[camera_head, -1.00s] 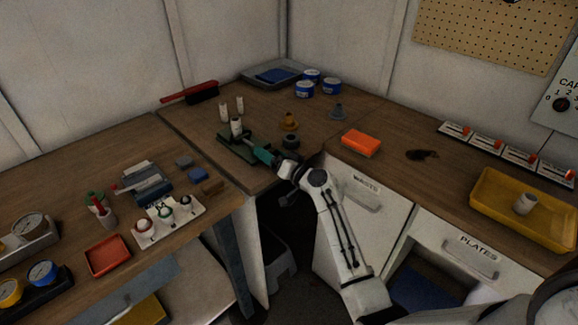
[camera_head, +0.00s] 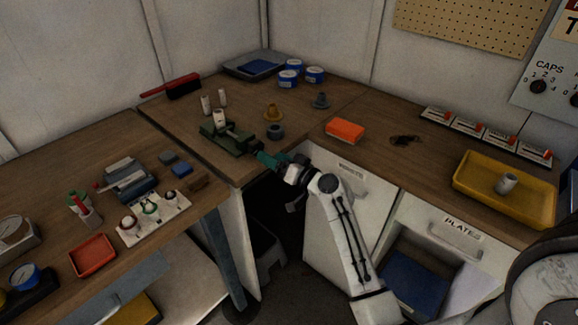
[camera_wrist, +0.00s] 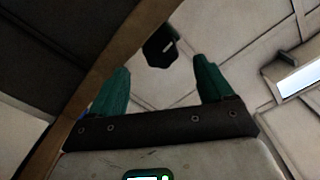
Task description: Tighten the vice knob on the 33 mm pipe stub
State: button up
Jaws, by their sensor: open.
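The green vice (camera_head: 236,140) stands on the corner bench with a pale pipe stub (camera_head: 219,118) upright at its jaws. My gripper (camera_head: 261,157) is at the vice's near right end, its teal fingers pointing at it. In the wrist view, my gripper's fingers (camera_wrist: 160,68) are spread apart with nothing held between them. A dark knob with a pale line on its face (camera_wrist: 160,47) lies just beyond the fingertips, roughly midway between them; it looks like the vice knob. In the head view the fingers hide the knob.
Two pale stubs (camera_head: 206,104) stand behind the vice. A dark grey ring-like part (camera_head: 275,131) and a yellow-brown part (camera_head: 272,112) stand close to its right. An orange box (camera_head: 345,130) lies farther right. The bench's front edge runs under my gripper.

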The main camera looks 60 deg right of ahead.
jog(key=shift+r+b+v, duration=0.15)
jog(key=shift+b+v, duration=0.1)
jog(key=shift+v, duration=1)
jog(key=shift+r+b+v, duration=0.15)
jog(key=shift+b+v, duration=0.05)
jog(key=shift+v, duration=1.05)
jog(key=shift+b, duration=0.3)
jog(key=b+v, duration=0.2)
jog(key=v, duration=0.9)
jog(key=shift+w, duration=0.1)
jog(key=shift+c, duration=0.2)
